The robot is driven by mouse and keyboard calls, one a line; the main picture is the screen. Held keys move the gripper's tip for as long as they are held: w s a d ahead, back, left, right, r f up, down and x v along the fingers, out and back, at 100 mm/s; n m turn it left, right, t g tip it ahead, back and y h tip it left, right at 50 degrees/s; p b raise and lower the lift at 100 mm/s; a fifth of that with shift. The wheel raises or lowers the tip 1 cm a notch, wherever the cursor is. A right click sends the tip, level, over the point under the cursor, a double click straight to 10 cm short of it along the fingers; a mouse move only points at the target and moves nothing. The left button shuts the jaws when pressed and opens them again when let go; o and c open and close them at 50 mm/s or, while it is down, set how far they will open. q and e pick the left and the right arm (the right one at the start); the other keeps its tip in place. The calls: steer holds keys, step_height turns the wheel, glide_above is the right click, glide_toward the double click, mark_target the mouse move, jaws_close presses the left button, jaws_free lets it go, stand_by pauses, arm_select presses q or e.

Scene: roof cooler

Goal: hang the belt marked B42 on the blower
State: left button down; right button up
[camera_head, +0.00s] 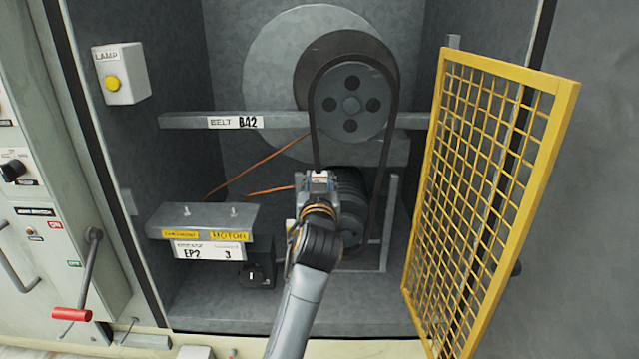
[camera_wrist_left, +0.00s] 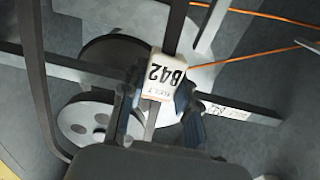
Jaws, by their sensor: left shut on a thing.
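The belt marked B42 is a dark loop (camera_head: 387,150) in the head view. Its top arches along the upper edge of the grey blower pulley (camera_head: 351,104), and its two strands hang down past the motor (camera_head: 352,188). I cannot tell whether it sits in the pulley's groove or in front of it. My left gripper (camera_head: 319,176) is shut on the left strand, below the pulley. In the left wrist view, the white B42 tag (camera_wrist_left: 163,78) shows between the fingers (camera_wrist_left: 157,105), and the pulley (camera_wrist_left: 87,122) is beside them. My right gripper is out of view.
A grey crossbar labelled BELT B42 (camera_head: 190,121) runs behind the pulley. A yellow mesh guard door (camera_head: 478,180) stands open at the right. A labelled ledge (camera_head: 205,220) juts out at the lower left. Orange cables (camera_head: 262,160) cross behind the arm.

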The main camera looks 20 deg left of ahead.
arm_select(q)
steer(key=shift+x, duration=1.4)
steer(key=shift+w+a+b, duration=0.1)
steer(key=shift+w+b, duration=0.2)
stand_by(0.8)
steer(key=shift+f+b, duration=0.45)
steer(key=shift+f, duration=0.15)
stand_by(0.4)
steer(key=c, duration=0.9)
jaws_free()
